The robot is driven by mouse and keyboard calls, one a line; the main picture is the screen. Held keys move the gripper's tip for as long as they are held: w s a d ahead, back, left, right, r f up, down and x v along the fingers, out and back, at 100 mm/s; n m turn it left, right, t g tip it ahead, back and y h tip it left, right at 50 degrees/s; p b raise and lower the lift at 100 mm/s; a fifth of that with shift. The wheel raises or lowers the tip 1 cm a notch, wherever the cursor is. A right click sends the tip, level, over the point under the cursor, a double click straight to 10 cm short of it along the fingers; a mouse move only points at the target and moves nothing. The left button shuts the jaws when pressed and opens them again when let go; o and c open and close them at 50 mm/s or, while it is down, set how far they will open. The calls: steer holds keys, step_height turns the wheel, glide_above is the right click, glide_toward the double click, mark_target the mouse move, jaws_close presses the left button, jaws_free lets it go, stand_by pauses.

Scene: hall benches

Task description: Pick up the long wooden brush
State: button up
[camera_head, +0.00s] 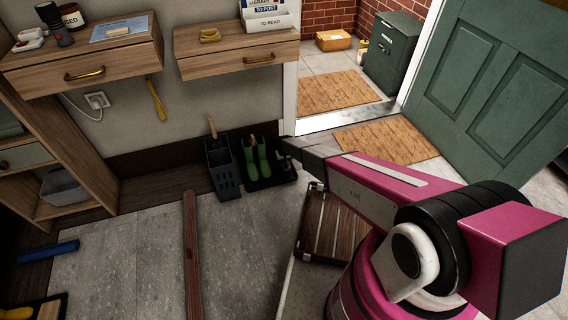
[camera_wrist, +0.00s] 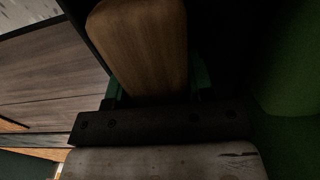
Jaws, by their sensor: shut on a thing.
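The wooden piece between my gripper's fingers (camera_wrist: 158,92) in the wrist view is a brown, round-ended wooden handle (camera_wrist: 140,45), which looks like part of the long wooden brush. My gripper is shut on it. The rest of the brush is hidden. In the head view my dark gripper end (camera_head: 290,145) is beside the green boots (camera_head: 257,162), near the wall and doorway. One wooden handle (camera_head: 252,140) shows at the boots and another wooden handle (camera_head: 212,128) rises from the dark stand; I cannot tell from the head view which is held.
The dark slotted stand (camera_head: 222,168) is left of the boots, close to the wall. A drawer shelf (camera_head: 236,62) hangs above. The white door frame (camera_head: 290,100) is close to my gripper. A slatted wooden item (camera_head: 327,225) lies below my arm. Bare floor (camera_head: 135,245) is at left.

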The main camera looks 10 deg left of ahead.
step_height(320, 180, up, 10)
steer(key=shift+r, duration=0.1)
stand_by(0.4)
